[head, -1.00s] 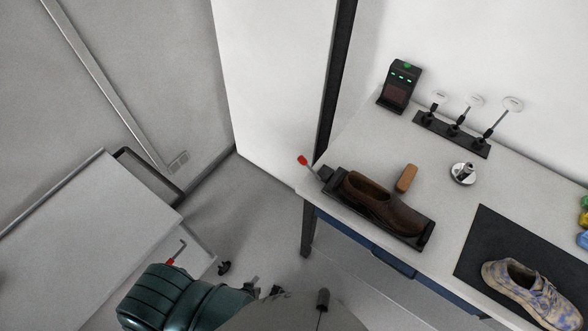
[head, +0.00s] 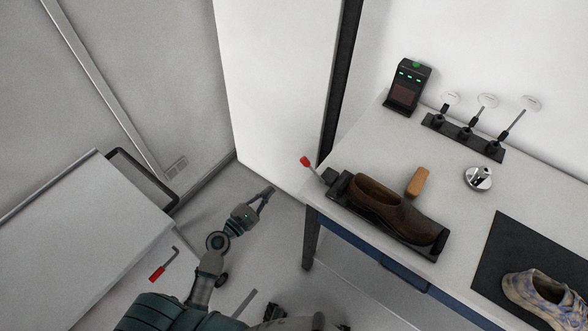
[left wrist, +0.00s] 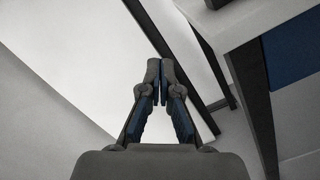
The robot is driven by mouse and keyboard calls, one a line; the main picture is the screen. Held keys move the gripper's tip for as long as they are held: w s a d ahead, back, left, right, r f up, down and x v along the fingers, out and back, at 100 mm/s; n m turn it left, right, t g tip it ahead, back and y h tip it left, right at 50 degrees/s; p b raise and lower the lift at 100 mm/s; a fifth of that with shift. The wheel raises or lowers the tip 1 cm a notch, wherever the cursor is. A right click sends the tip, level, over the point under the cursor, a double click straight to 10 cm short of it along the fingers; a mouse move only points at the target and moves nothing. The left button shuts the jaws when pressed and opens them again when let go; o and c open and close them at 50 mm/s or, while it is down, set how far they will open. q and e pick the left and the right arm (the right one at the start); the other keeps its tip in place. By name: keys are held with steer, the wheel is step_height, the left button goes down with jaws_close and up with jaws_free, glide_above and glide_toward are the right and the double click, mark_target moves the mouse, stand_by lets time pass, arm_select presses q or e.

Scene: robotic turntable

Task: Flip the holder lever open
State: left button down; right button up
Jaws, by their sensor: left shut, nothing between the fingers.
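The holder (head: 417,243) is a black tray near the left end of the table, with a brown leather shoe (head: 393,211) in it. Its lever, a thin rod with a red tip (head: 306,162), sticks up and left from the holder's left end. My left gripper (head: 268,191) is shut and empty, left of the table and lower left of the lever, apart from it. In the left wrist view the closed fingertips (left wrist: 160,68) point towards the white wall panel, and neither lever nor holder shows. My right gripper is not in view.
The table's near-left leg (head: 310,240) and its edge stand right of my left gripper. A wooden-handled tool (head: 417,182) is behind the shoe. A black device (head: 408,87) and a rack (head: 462,137) stand farther back. A patterned shoe (head: 540,295) lies on a dark mat (head: 505,255).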

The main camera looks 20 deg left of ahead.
mark_target(314, 171)
arm_select(q)
steer(key=w+d+r+p, duration=0.3)
steer(key=w+d, duration=0.3)
steer(key=w, duration=0.3)
steer(key=shift+d+r+p, duration=0.2)
steer(key=shift+r+p, duration=0.1)
steer(key=shift+p, duration=0.25)
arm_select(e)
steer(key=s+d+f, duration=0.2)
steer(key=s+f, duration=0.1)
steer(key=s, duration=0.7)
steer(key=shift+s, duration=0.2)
arm_select(q)
steer(key=shift+r, duration=0.2)
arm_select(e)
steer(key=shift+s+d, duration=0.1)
